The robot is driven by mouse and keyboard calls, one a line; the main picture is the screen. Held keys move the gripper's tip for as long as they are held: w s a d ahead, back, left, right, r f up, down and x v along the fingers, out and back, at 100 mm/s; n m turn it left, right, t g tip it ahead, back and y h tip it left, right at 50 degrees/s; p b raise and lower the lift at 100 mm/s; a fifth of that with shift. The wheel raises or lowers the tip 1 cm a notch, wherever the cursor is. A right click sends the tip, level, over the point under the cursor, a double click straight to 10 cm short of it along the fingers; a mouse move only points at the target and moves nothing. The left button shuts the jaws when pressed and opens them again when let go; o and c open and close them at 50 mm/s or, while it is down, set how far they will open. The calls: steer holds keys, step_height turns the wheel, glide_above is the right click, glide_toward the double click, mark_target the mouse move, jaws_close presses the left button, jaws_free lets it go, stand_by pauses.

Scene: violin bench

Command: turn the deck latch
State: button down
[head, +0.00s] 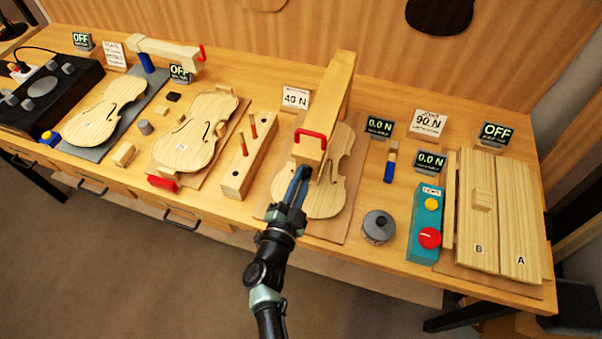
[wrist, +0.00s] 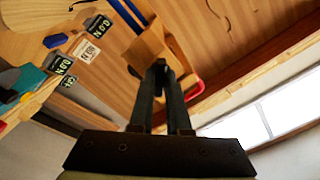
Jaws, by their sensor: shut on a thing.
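A wooden beam (head: 336,95) with a red handle (head: 311,136) at its front end reaches over a violin plate (head: 332,190). My gripper (head: 302,172) is at the lower front end of this beam, below the red handle. In the wrist view the fingers (wrist: 160,68) come together on a small dark part at the beam's end, which I take for the deck latch; the fingers hide most of it. The beam (wrist: 150,45) stands behind them there, and the red handle (wrist: 195,92) is just to their right, apart from them.
Left of the beam is a wooden block with two pegs (head: 247,155). To the right are a grey round tin (head: 378,227) and a teal box (head: 426,225) with yellow and red buttons. Small display signs (head: 379,126) stand behind. The floor in front is clear.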

steer(key=n+p, duration=0.3)
steer(key=n, duration=0.5)
steer(key=shift+n, duration=0.4)
stand_by(0.4)
steer(key=c, duration=0.9)
jaws_free()
steer(key=v, duration=1.3)
steer(key=shift+p, duration=0.35)
